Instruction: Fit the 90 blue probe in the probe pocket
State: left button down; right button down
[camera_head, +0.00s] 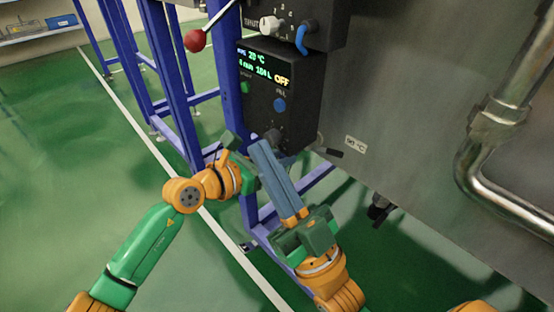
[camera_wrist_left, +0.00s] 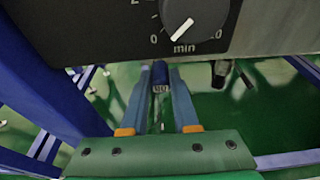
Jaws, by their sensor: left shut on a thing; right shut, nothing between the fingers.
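The blue probe (camera_wrist_left: 160,74) is between the fingertips of my left gripper (camera_wrist_left: 160,66) in the left wrist view. A small pale label (camera_wrist_left: 161,88) shows on it. I cannot make out the probe in the head view, where my left gripper's fingers are hidden behind the right one's. My right gripper (camera_head: 259,146) is shut and empty, its long blue-grey fingers reaching up toward the underside of the control box. A pale temperature label (camera_head: 355,145) is on the steel wall, beside a dark stub (camera_head: 329,152). I cannot tell whether the stub is the probe pocket.
The black control box (camera_head: 283,97) with its display hangs just above both grippers. Its dial (camera_wrist_left: 190,18) is close above the left fingertips. Blue frame posts (camera_head: 172,85) stand behind. The steel wall (camera_head: 430,140) and a thick pipe (camera_head: 490,135) fill the right. Green floor lies open at left.

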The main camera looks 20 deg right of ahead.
pick_arm(q)
jog(key=shift+w+d+b, duration=0.25)
jog(key=shift+d+b, duration=0.4)
jog(key=shift+w+d+b, duration=0.2)
jog(key=shift+d+b, duration=0.45)
jog(key=c, duration=0.6)
grip_release()
jog(key=shift+a+r+p, duration=0.15)
jog(key=shift+r+p, duration=0.05)
jog(key=shift+p, duration=0.2)
jog(key=p+v, duration=0.6)
jog(key=shift+s+a, duration=0.15)
jog(key=shift+a, duration=0.15)
jog(key=shift+f, duration=0.1)
